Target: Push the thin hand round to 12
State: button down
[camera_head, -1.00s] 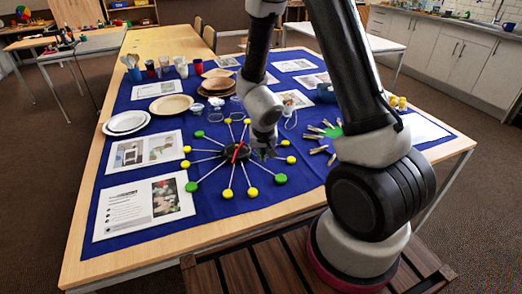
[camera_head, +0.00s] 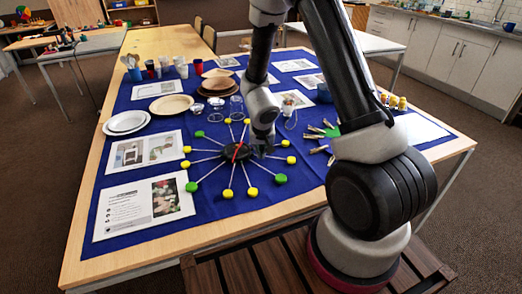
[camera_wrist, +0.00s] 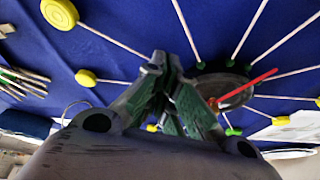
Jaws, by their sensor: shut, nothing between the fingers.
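The clock is a dark round hub (camera_head: 238,153) on the blue cloth, with thin pale rods ending in yellow and green discs. A thin red hand (camera_wrist: 246,88) lies across the hub, and its tip reaches past the rim in the wrist view. My gripper (camera_wrist: 163,64) is shut and empty, pointing down beside the hub. In the head view my gripper (camera_head: 262,153) is at the hub's right side, low over the rods. I cannot tell whether it touches the hub or the hand. No numerals are readable on the discs, and part of the hub is hidden behind my fingers.
Printed sheets (camera_head: 142,208) lie left of the clock. White plates (camera_head: 127,122), glasses (camera_head: 237,106) and brown bowls (camera_head: 218,84) stand behind it. A green piece with pegs (camera_head: 326,131) lies to the right, near my arm. The cloth in front is clear.

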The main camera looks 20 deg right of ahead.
jog(key=shift+w+d, duration=0.1)
dwell(0.3)
jog(key=shift+w+d+n, duration=0.1)
jog(key=shift+w+n, duration=0.05)
jog(key=shift+n, duration=0.25)
jog(key=shift+w+d, duration=0.15)
jog(key=shift+w, duration=0.05)
jog(key=shift+w+d+n+y, duration=0.3)
jog(key=shift+w+n, duration=0.1)
jog(key=shift+w, duration=0.1)
jog(key=shift+w+d+n, duration=0.2)
jog(key=shift+w+n, duration=0.2)
jog(key=n, duration=0.1)
jog(key=w+n+y, duration=0.1)
jog(key=shift+w+d+n, duration=0.1)
jog(key=shift+d+n, duration=0.1)
jog(key=shift+n, duration=0.1)
jog(key=shift+w+d+n+y, duration=0.2)
jog(key=shift+w+n+y, duration=0.7)
jog(key=shift+w+n, duration=1)
jog(key=shift+s, duration=0.25)
jog(key=shift+s+a, duration=0.1)
